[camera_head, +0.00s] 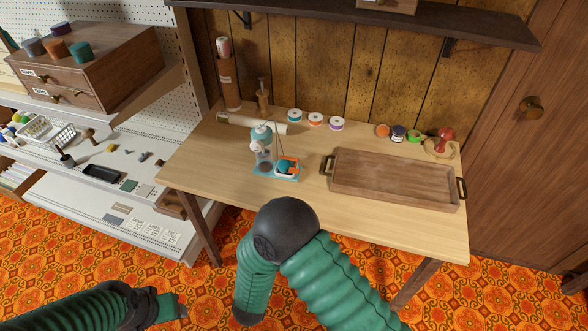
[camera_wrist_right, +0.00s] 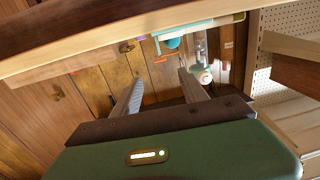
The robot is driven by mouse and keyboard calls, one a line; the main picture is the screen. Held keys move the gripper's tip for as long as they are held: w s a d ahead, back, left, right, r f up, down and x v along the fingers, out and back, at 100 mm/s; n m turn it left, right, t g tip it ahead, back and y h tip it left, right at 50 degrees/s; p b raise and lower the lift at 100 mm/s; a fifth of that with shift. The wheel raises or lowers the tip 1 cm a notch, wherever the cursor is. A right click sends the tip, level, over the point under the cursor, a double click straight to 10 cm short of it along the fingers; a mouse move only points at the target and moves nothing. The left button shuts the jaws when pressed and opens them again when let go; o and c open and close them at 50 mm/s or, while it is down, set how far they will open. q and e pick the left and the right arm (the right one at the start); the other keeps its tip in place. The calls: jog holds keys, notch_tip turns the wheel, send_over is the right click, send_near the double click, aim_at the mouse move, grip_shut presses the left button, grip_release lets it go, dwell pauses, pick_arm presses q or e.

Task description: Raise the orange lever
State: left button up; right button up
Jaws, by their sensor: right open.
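A small teal and pale machine (camera_head: 262,140) stands on the table, left of the tray. Beside it on the teal base is a small orange part (camera_head: 288,165), with a dark part against it; I cannot tell the lever's exact shape or angle. The machine also shows upside down in the right wrist view (camera_wrist_right: 204,76), beyond the fingers. My right gripper (camera_wrist_right: 160,76) is open and empty, its fingers pointing toward the machine and apart from it. It is hidden in the head view. My left gripper (camera_head: 178,306) is low at the lower left, away from the table; its jaws are unclear.
A wooden tray (camera_head: 395,172) with dark handles fills the table's right side. Several spools (camera_head: 316,119) and a red-knobbed item (camera_head: 445,135) stand at the back. A shelf unit (camera_head: 120,140) is at the left. The table's (camera_head: 200,165) front left is bare.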

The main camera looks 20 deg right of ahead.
aim_at(294, 170)
jog(key=x, duration=1)
jog(key=b+x, duration=0.1)
jog(key=x, duration=0.4)
jog(key=shift+w+d+r, duration=0.2)
jog(key=shift+d+r, duration=0.05)
jog(key=shift+d, duration=0.1)
jog(key=shift+w+r, duration=0.1)
jog(key=shift+w, duration=0.4)
jog(key=shift+d, duration=0.2)
jog(key=c, duration=0.6)
jog(key=shift+a, duration=0.1)
grip_shut()
